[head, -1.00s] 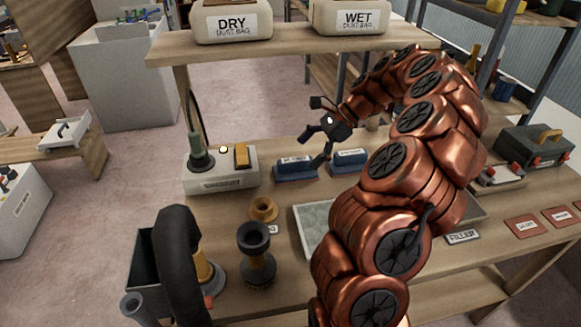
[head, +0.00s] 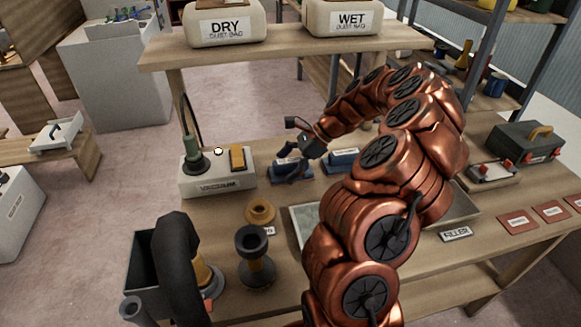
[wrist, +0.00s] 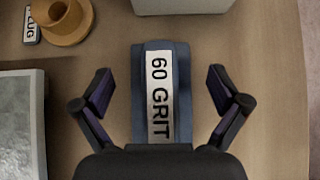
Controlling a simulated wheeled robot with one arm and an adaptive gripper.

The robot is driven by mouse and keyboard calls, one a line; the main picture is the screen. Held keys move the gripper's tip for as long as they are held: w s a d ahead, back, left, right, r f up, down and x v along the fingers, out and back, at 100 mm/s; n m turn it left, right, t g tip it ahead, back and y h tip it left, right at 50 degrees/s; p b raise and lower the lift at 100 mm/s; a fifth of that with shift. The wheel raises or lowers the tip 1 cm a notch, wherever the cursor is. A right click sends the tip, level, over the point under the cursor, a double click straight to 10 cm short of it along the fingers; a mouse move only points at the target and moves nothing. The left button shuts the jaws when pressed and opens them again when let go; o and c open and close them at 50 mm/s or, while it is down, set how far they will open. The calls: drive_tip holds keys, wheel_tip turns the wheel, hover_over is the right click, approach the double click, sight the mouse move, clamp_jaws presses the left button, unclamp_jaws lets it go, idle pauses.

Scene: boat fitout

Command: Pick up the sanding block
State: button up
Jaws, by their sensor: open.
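A blue sanding block (wrist: 182,75) with a white "60 GRIT" label lies on the bench, centred in the wrist view. It also shows in the head view (head: 284,172), partly hidden by my gripper. My gripper (wrist: 162,80) is open, with one finger on each side of the block and a gap on both sides. In the head view my gripper (head: 291,163) is above and around this block; contact cannot be told. A second blue block (head: 342,160) with a label sits to its right on the bench; its label is too small to read.
A pale vacuum box (head: 215,184) stands left of the blocks. A tan ring-shaped fitting (head: 260,211) and a metal tray (head: 300,231) are nearer. A shelf (head: 290,52) with DRY and WET dust bags hangs over the bench's back. A filler label (head: 456,234) lies right.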

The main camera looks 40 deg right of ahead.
drive_tip(key=shift+a+f, duration=0.15)
drive_tip(key=shift+f, duration=0.05)
drive_tip(key=c, duration=1.4)
drive_tip(key=shift+o, duration=0.2)
drive_tip(key=shift+r, duration=0.1)
